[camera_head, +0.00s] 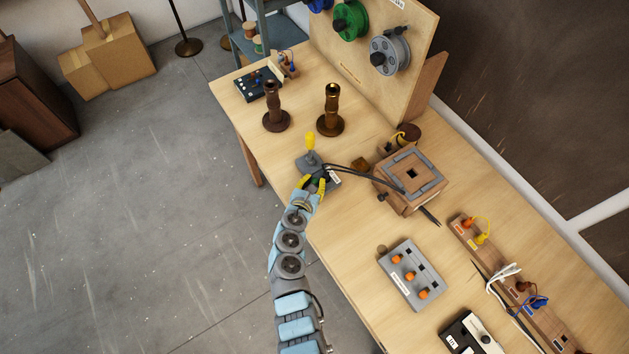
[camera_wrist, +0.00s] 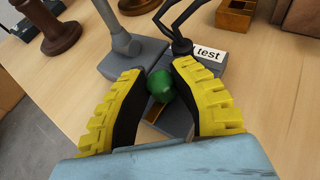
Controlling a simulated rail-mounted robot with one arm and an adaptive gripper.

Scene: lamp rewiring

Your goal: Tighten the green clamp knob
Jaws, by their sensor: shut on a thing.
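The green clamp knob (camera_wrist: 161,88) sits on a small grey block (camera_wrist: 176,122) in the wrist view, between the yellow, black-padded fingers of my gripper (camera_wrist: 161,76). My gripper is shut on the knob, one finger on each side. In the head view my gripper (camera_head: 313,184) reaches the near edge of the bench, and the knob is mostly hidden there. A white label reading "test" (camera_wrist: 209,53) lies just beyond the knob. A grey base with a yellow-topped lever (camera_head: 310,141) stands right behind the clamp.
Black cables (camera_head: 350,171) run from the clamp area to a wooden box with a grey frame (camera_head: 432,193). Two brown lamp columns (camera_head: 272,103) (camera_head: 331,108) stand behind. A grey panel with orange knobs (camera_head: 405,283) lies to the right. Bare bench separates the panel and clamp.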

